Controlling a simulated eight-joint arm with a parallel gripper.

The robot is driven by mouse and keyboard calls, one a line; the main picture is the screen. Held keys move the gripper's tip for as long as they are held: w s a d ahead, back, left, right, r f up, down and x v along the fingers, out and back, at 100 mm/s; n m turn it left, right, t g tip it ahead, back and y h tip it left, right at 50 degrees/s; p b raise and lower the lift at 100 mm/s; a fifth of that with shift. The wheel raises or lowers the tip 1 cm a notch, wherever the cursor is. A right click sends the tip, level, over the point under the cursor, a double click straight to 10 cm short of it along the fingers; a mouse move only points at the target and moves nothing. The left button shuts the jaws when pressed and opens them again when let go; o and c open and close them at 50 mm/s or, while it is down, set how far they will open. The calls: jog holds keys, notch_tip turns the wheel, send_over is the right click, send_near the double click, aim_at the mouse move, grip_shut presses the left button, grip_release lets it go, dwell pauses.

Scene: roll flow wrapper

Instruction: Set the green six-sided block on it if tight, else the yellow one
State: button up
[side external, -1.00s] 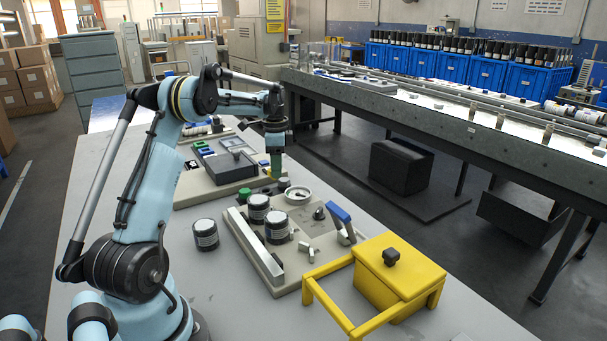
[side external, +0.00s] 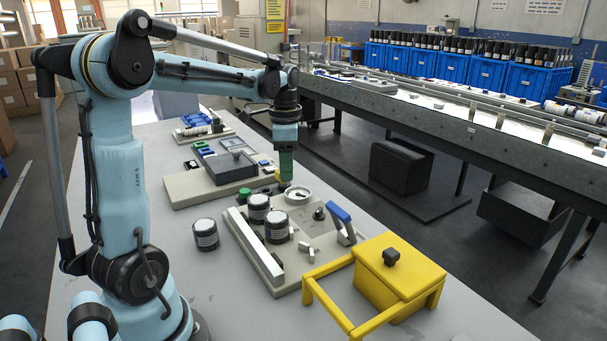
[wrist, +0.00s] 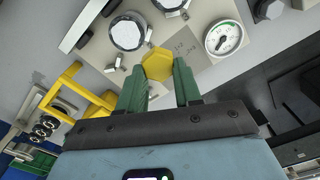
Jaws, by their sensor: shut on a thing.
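My gripper (side external: 285,178) has green fingers and hangs above the far end of the grey panel (side external: 262,255). In the wrist view my gripper (wrist: 158,82) is shut on the yellow six-sided block (wrist: 158,64), held at the fingertips; the yellow block (side external: 284,185) barely shows in the side view. A small green piece (side external: 245,194), perhaps the green six-sided block, sits at the near edge of the farther panel; its shape is too small to tell. A round white gauge (side external: 298,195) is on the grey panel; in the wrist view the gauge (wrist: 223,38) shows a dark needle and a green arc.
Two dark rolls with pale tops (side external: 278,228) stand on the panel, and another roll (side external: 206,235) stands on the table left of it. A blue-handled lever (side external: 340,213) and a yellow guard box (side external: 400,268) are at the right. The near-left table is clear.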

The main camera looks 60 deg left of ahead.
aim_at(278, 176)
jog(key=s+d, duration=0.3)
jog(key=shift+s+d+f, duration=0.1)
jog(key=shift+s+d, duration=0.15)
jog(key=shift+s, duration=0.15)
jog(key=shift+f, duration=3.3)
jog(key=o, duration=1.1)
jog(key=shift+r, duration=0.15)
